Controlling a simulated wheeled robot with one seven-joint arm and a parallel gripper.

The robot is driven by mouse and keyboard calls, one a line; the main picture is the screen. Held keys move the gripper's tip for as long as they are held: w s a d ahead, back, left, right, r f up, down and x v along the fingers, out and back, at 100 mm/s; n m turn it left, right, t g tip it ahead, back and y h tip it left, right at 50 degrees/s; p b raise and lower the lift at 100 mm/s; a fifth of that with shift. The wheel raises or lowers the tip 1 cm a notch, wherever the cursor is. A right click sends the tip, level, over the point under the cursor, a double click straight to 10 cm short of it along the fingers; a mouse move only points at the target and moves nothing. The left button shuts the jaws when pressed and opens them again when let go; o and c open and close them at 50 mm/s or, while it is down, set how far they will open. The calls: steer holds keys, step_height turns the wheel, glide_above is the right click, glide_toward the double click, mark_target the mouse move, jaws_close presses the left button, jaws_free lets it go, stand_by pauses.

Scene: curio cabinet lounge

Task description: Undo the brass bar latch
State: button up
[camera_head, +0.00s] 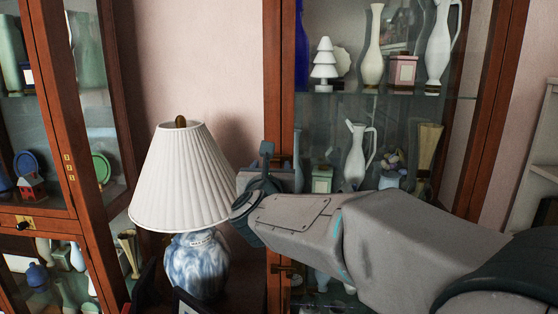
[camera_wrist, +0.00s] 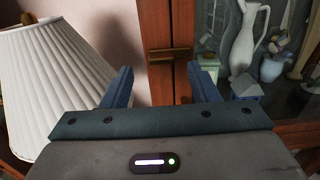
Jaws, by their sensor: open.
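The brass bar latch (camera_wrist: 168,54) lies level across the reddish wood upright of the glass-fronted cabinet (camera_wrist: 183,20) in the wrist view. My gripper (camera_wrist: 161,84) is open, with one blue finger on each side of the picture below the latch. The latch shows between and beyond the fingertips, apart from them, and nothing is between the fingers. In the head view my gripper (camera_head: 268,165) is in front of the cabinet's left upright, to the right of the lamp. My gripper and arm seem to hide the latch there.
A lamp with a white pleated shade (camera_head: 181,180) and a blue marbled base (camera_head: 197,266) stands close on my gripper's left. Another brass fitting (camera_head: 284,268) is lower on the upright. Behind the glass are a white pitcher (camera_head: 358,155) and vases. Another cabinet (camera_head: 118,110) stands at left.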

mark_target(273, 160)
steer(key=shift+w+d+p, duration=0.1)
steer(key=shift+w+p, duration=0.2)
steer(key=shift+w, duration=1.75)
